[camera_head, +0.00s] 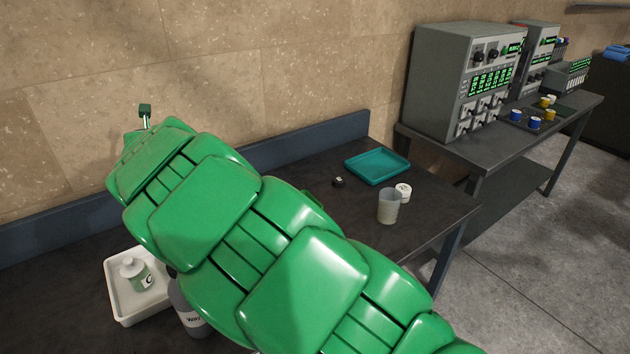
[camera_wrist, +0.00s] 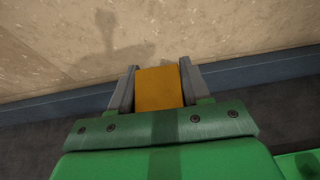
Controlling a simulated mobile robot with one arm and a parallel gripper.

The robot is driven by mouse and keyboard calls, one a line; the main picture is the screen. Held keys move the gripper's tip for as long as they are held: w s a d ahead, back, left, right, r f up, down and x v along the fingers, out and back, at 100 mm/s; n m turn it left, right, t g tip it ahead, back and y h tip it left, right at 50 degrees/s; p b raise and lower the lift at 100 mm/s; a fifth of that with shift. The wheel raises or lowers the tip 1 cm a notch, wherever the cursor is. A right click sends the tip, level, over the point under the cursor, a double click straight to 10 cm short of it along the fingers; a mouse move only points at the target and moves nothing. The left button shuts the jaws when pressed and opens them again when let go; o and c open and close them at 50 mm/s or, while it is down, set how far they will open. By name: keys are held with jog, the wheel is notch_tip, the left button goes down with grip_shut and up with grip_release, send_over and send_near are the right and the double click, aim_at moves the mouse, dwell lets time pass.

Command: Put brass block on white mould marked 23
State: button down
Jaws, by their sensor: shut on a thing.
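My gripper (camera_wrist: 158,88) is shut on the brass block (camera_wrist: 159,88), an orange-yellow piece between its two grey fingers in the wrist view. It is held in front of the tiled wall, above the back of the dark table. In the head view my green arm crosses the middle of the picture and hides the gripper and the block. I cannot make out a white mould marked 23. A small white round thing (camera_head: 403,191) stands at the right of the table, but I cannot read any mark on it.
On the table (camera_head: 440,205) are a teal tray (camera_head: 378,167), a grey beaker (camera_head: 388,207), a small black object (camera_head: 338,182), a white tray (camera_head: 121,303) with a jar (camera_head: 132,272), and a grey bottle (camera_head: 190,312). Grey instruments (camera_head: 440,80) stand on a further table. A blue upstand (camera_head: 310,143) edges the wall.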

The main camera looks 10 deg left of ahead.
jog(key=w+d, duration=0.5)
jog(key=d, duration=0.5)
jog(key=w+d+f, duration=0.1)
jog(key=w+d, duration=0.5)
jog(key=d, duration=0.5)
jog(key=w+d, duration=0.5)
jog(key=d, duration=0.5)
jog(key=s+d, duration=0.2)
jog(key=d, duration=1.6)
jog(key=s+d, duration=0.2)
jog(key=d, duration=1.6)
send_over(400, 185)
jog(key=shift+s+f, duration=0.2)
jog(key=shift+f, duration=7.25)
jog(key=shift+a+f, duration=0.1)
jog(key=shift+f, duration=1.55)
jog(key=shift+w, duration=0.1)
